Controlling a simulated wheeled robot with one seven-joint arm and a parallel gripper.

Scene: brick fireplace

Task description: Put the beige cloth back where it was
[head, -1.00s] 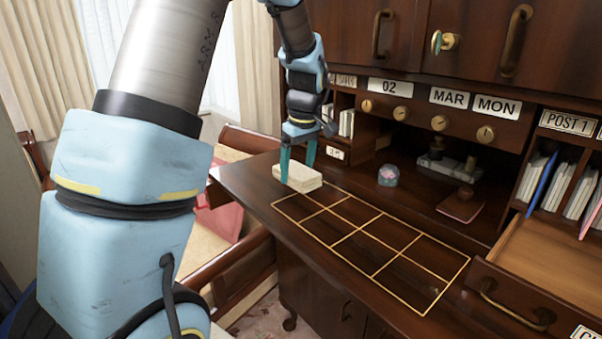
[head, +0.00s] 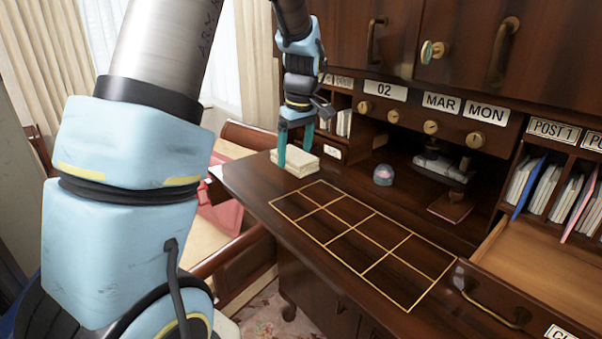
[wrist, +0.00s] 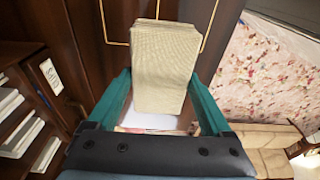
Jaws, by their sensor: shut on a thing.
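The beige cloth (head: 299,164) is a folded, flat stack at the far left end of the dark wooden desk, beyond the yellow-lined grid (head: 365,236). My gripper (head: 295,150) has its teal fingers pointing down at the cloth, one on either side. In the wrist view, the cloth (wrist: 165,65) sits between the two fingers, gripped, with part of the yellow outline behind it. I cannot tell whether the cloth's underside touches the desk or hangs just above it.
The grid is empty. A small glass dome (head: 384,175) and a dark metal stamp-like device (head: 442,168) stand at the back. An open drawer (head: 535,262) juts out at right. A chair (head: 225,270) stands left of the desk.

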